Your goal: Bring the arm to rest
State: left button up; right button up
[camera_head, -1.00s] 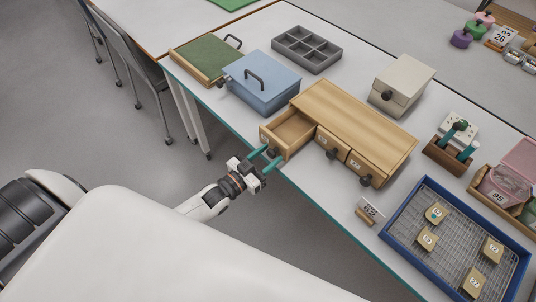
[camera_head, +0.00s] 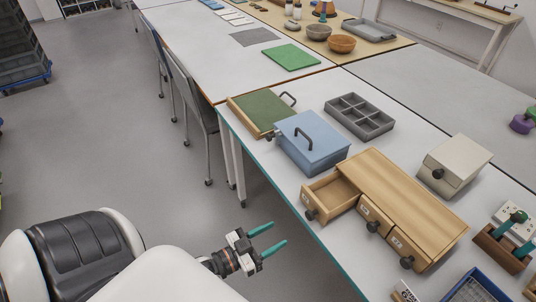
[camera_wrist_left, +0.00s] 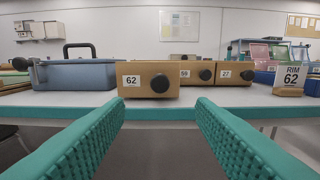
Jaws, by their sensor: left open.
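My left gripper (camera_head: 266,241) is open and empty, with its two teal fingers apart. It hangs over the floor, short of the table's front edge and clear of the wooden drawer box (camera_head: 410,195). The box's left drawer (camera_head: 331,194) is pulled open and looks empty in the head view. In the left wrist view, the drawer front labelled 62 (camera_wrist_left: 134,81) is ahead, beyond and between the spread fingers (camera_wrist_left: 158,125), with a gap to them. My right gripper is not in view.
The table's teal edge (camera_head: 281,187) runs in front of the gripper. On the table are a blue lidded box (camera_head: 316,143), a green-topped box (camera_head: 262,109), a grey compartment tray (camera_head: 359,115) and a beige box (camera_head: 455,160). A chair (camera_head: 190,95) stands at the table. The floor around the gripper is free.

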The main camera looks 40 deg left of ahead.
pick_arm(q)
jog(key=shift+s+a, duration=0.15)
jog(key=shift+s, duration=0.3)
jog(key=s+a+f+n+g+y, duration=0.1)
jog(key=s+a+f+g+y, duration=0.2)
jog(key=f, duration=0.9)
jog(key=s+f+n+g+y, duration=0.15)
jog(key=s+f+g, duration=0.3)
jog(key=f, duration=0.75)
jog(key=s+d+f+g+y, duration=0.1)
jog(key=s+d+f+g, duration=0.1)
jog(key=s+f+g, duration=0.2)
jog(key=s+d+f+g, duration=0.3)
jog(key=s+f, duration=0.7)
jog(key=s, duration=0.6)
jog(key=shift+s+f+m+g+y, duration=0.25)
jog(key=shift+f+m+g+y, duration=0.15)
jog(key=shift+g, duration=0.35)
